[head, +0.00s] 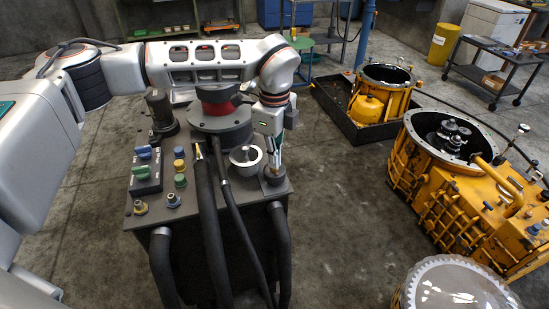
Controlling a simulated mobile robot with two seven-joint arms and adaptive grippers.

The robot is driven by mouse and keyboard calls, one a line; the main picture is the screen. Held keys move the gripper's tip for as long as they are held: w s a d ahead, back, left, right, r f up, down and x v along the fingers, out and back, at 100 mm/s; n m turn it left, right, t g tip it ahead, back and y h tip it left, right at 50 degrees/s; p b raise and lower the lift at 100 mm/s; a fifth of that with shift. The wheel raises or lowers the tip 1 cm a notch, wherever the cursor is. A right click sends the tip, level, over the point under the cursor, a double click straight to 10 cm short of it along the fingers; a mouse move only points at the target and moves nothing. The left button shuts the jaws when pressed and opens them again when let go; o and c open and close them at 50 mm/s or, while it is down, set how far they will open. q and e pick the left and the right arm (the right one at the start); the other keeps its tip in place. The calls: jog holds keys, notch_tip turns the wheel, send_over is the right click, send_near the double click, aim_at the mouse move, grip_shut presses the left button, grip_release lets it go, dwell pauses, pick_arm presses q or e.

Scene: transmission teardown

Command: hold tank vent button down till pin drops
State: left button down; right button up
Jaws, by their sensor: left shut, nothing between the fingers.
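The tank (210,200) is a dark grey box with hoses, knobs and fittings on its top. My left arm reaches over it from the left, and my left gripper (273,165) points straight down at the top's right edge. Its fingers are shut with nothing between them. The tips are at a dark round fitting (275,181), which looks like the vent button's seat. The button itself is hidden or too small to tell, and I cannot tell whether it is pressed. I cannot make out the pin. My right gripper is not in view.
Blue, yellow and green knobs (180,166) stand on the tank's left half. Thick black hoses (207,215) run down its front. A yellow gearbox housing (440,205) stands at right, with a black tray (345,118) behind it. The floor between is clear.

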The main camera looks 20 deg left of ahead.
pick_arm(q)
jog(key=shift+s+f, duration=0.1)
jog(key=shift+f, duration=0.05)
jog(key=shift+r+p, duration=0.8)
jog(key=shift+r, duration=0.45)
jog(key=shift+r+p, duration=1.15)
jog(key=shift+r, duration=1.25)
jog(key=shift+f, duration=0.1)
